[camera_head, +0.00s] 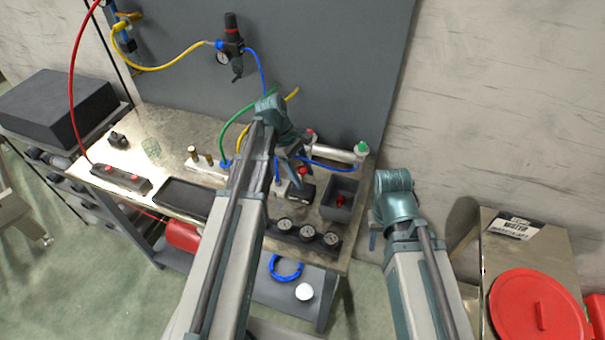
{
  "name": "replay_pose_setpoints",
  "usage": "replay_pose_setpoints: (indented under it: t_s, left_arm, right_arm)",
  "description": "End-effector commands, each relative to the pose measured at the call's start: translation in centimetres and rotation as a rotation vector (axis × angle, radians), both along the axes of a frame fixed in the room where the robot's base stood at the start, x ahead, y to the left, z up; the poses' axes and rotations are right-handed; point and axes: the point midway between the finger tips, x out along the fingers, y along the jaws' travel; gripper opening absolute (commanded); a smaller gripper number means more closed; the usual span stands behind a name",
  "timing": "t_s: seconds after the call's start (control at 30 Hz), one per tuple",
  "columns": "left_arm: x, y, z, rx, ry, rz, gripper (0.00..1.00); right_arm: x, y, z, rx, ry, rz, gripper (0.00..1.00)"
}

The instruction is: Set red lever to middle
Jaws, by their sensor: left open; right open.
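The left arm hides part of the bench. My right gripper (373,240) is open and empty off the bench's right edge, its fingers mostly hidden by its own wrist.
The metal workbench (185,130) carries a grey bin (343,188) with a red item, a cylinder with a green end (361,149), several round gauges (308,230) and a strip with red buttons (122,178). Hoses hang behind. A red-lidded bin (535,303) stands at right.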

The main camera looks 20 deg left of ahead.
Motion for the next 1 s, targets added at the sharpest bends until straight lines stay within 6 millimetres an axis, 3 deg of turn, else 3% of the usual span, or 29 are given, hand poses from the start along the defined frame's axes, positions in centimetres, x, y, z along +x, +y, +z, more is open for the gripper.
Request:
replay_pose_setpoints:
  t_s: [0.37, 1.0]
  left_arm:
    - [0.2, 0.5, 1.5, 0.000, 0.000, 0.000, 0.66]
    - [1.1, 4.4, 10.5, 0.001, 0.001, 0.002, 0.66]
  right_arm:
    - [0.0, 0.0, 1.5, 0.000, 0.000, 0.000, 0.45]
    - [0.0, 0.0, 10.5, 0.001, 0.000, -0.004, 0.45]
